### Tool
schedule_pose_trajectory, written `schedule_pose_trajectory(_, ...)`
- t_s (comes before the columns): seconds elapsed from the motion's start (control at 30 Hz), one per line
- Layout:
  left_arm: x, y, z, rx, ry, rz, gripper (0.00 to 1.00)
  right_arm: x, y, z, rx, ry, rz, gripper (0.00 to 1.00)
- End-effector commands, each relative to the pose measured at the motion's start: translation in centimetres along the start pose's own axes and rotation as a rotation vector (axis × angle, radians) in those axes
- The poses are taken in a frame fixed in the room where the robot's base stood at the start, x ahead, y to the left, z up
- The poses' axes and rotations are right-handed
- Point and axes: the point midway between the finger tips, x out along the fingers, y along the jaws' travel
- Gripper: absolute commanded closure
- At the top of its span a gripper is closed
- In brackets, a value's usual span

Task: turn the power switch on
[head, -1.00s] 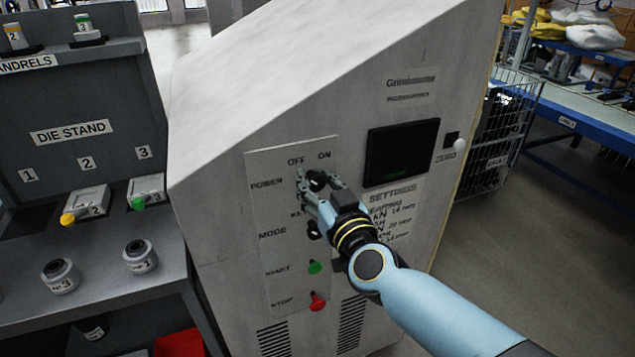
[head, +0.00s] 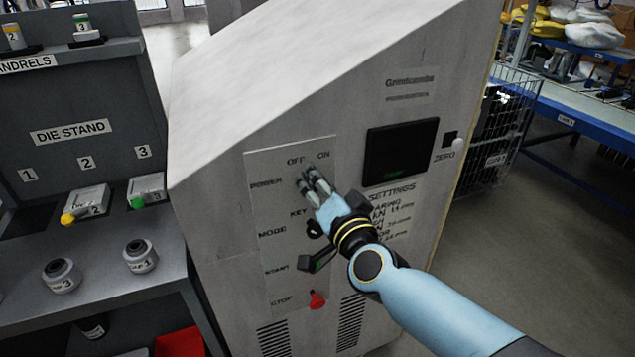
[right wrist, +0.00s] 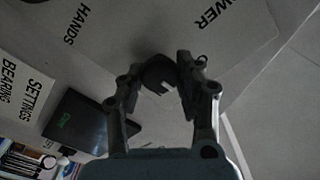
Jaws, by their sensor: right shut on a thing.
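The power switch (right wrist: 158,73) is a small black knob on the light control plate of the grey machine. It sits between the two fingers of my right gripper (right wrist: 160,66) in the right wrist view, and the gripper is shut on it. In the head view my right gripper (head: 312,180) is at the POWER row, below the OFF and ON labels, and covers the knob. Which label the knob points to cannot be told. My left gripper is not in view.
Below on the same plate are a black mode knob (head: 314,230), a partly covered green start button, and a red stop button (head: 317,300). A dark screen (head: 401,151) is to the right. The die stand (head: 75,135) is at the left.

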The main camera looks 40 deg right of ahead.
Motion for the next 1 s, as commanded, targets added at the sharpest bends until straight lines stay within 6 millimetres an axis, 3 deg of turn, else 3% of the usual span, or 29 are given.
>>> schedule_pose_trajectory(0.6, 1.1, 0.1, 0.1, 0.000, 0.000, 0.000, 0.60, 0.0, 0.3, 0.1, 0.562, 0.000, 0.000, 0.98)
schedule_pose_trajectory(1.0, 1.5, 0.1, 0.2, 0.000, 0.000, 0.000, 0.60, 0.0, 0.3, 0.1, 0.775, 0.000, 0.001, 0.98)
